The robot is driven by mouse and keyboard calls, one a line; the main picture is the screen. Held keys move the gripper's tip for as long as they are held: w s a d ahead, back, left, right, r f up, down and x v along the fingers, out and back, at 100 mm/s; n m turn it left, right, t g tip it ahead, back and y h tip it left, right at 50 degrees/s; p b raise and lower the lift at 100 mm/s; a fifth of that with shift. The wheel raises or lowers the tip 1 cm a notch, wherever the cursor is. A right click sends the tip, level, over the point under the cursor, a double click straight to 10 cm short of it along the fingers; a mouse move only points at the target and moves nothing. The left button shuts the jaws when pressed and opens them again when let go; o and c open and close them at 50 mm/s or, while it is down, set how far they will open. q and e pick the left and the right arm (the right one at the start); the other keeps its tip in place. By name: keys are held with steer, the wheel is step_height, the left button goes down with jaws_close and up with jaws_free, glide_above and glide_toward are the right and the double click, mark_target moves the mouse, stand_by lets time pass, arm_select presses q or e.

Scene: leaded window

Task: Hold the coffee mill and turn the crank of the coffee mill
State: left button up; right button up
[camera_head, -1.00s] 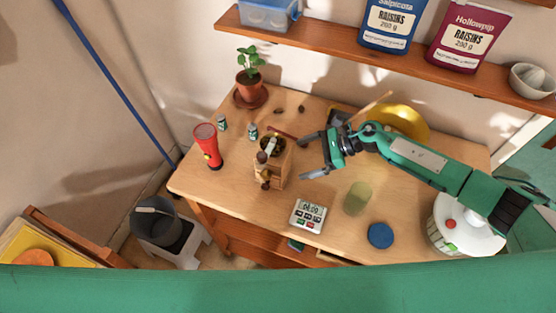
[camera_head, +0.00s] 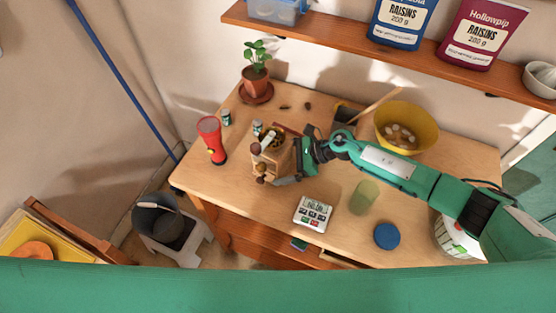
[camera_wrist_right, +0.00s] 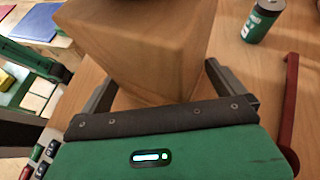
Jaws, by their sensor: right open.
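The coffee mill (camera_head: 272,158) is a wooden box with a round open top holding dark beans, a crank with a knob, and a small drawer knob low on its front. It stands upright on the wooden table (camera_head: 345,235). My right gripper (camera_head: 287,156) is at the mill's right side, with its fingers reaching around the box. In the right wrist view the wooden mill body (camera_wrist_right: 150,45) sits between the two open fingers (camera_wrist_right: 160,85), with a gap visible beside the right finger. My left gripper does not show.
A red flashlight (camera_head: 211,140) and small batteries (camera_head: 226,117) stand left of the mill. A yellow bowl (camera_head: 412,135) and a potted plant (camera_head: 256,82) stand behind.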

steer(key=c, duration=1.2)
